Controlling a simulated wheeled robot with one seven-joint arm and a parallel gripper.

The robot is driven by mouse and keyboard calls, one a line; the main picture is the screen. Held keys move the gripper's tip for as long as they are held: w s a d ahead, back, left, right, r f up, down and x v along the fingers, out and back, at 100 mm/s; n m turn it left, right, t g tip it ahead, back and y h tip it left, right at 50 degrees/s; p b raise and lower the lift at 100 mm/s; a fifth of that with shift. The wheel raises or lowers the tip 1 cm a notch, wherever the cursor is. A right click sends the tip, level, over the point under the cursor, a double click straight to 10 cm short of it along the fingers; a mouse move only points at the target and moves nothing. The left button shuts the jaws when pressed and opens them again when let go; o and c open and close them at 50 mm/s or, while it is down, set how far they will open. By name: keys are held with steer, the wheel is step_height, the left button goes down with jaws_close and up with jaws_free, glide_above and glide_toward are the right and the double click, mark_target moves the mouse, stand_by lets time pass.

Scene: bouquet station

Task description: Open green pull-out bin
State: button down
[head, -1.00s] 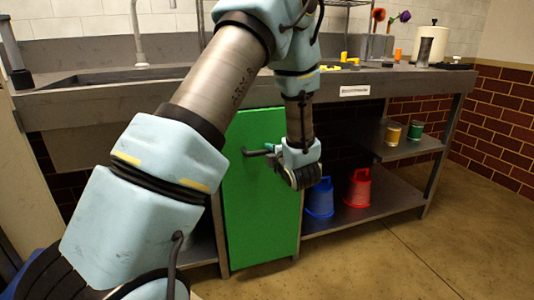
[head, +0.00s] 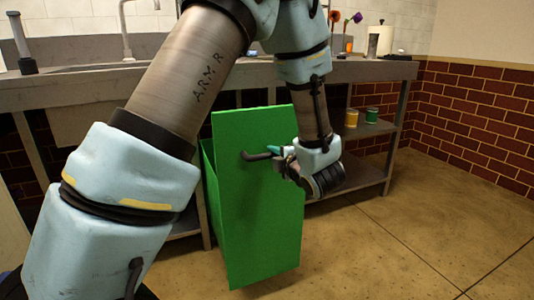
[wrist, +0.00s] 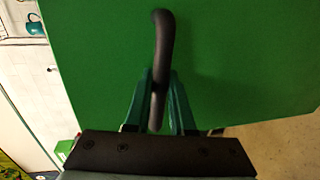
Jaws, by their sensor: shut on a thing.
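The green pull-out bin (head: 257,215) stands out from under the counter in the head view, with its green left side wall showing behind the front panel. Its dark bar handle (head: 258,155) is near the top of the front panel. My gripper (head: 284,152) is at the right part of this handle. In the wrist view, the green fingers of my gripper (wrist: 159,112) are shut on the dark handle (wrist: 162,50), one on each side, with the green panel (wrist: 230,60) behind. The inside of the bin is hidden.
The steel counter (head: 365,70) runs along the tiled wall, with a sink and faucet at left. Two small cans, yellow (head: 351,118) and green (head: 372,115), stand on a shelf at right. The floor (head: 400,235) in front and to the right is clear.

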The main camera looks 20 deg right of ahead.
steer(key=shift+f+v, duration=0.15)
steer(key=shift+v, duration=0.55)
steer(key=shift+f+v, duration=0.15)
steer(key=shift+v, duration=0.6)
steer(key=c, duration=0.8)
jaws_free()
steer(key=shift+o, duration=0.2)
steer(key=p+v, duration=0.1)
steer(key=v, duration=0.9)
steer(key=shift+s, duration=0.35)
